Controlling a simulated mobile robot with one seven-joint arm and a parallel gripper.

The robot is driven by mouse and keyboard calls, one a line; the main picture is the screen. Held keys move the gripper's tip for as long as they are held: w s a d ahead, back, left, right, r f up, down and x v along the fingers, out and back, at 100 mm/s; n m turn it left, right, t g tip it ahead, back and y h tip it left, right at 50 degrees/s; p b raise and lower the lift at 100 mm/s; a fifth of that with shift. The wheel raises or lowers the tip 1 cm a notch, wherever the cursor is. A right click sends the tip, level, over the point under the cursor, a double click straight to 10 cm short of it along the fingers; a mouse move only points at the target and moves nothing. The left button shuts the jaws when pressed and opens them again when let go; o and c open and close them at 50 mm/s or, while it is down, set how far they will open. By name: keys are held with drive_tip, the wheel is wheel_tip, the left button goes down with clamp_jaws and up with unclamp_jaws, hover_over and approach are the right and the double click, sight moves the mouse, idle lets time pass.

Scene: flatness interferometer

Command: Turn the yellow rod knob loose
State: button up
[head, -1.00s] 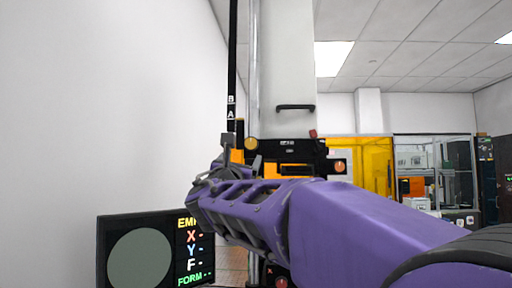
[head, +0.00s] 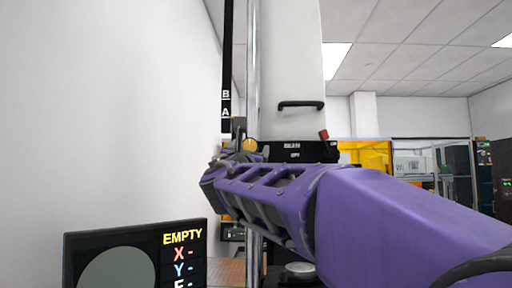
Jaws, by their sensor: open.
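The yellow rod knob (head: 250,145) is a small round yellow disc beside the upright metal rod (head: 253,60), at the left end of a black carriage (head: 300,152). My gripper (head: 238,134) is at the far end of my purple arm, just left of the knob in the picture. Its dark fingers are open and appear close to the knob. I cannot tell whether they touch it or are around it. My arm hides the lower part of the carriage.
A white column (head: 290,70) with a black handle (head: 301,105) rises behind. A black scale strip marked A and B (head: 227,70) stands left of the rod. A display reading EMPTY (head: 140,255) is at lower left, near the white wall (head: 100,110).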

drive_tip(key=shift+w+r, duration=0.15)
drive_tip(key=shift+w, duration=0.2)
drive_tip(key=shift+s, duration=0.1)
clamp_jaws()
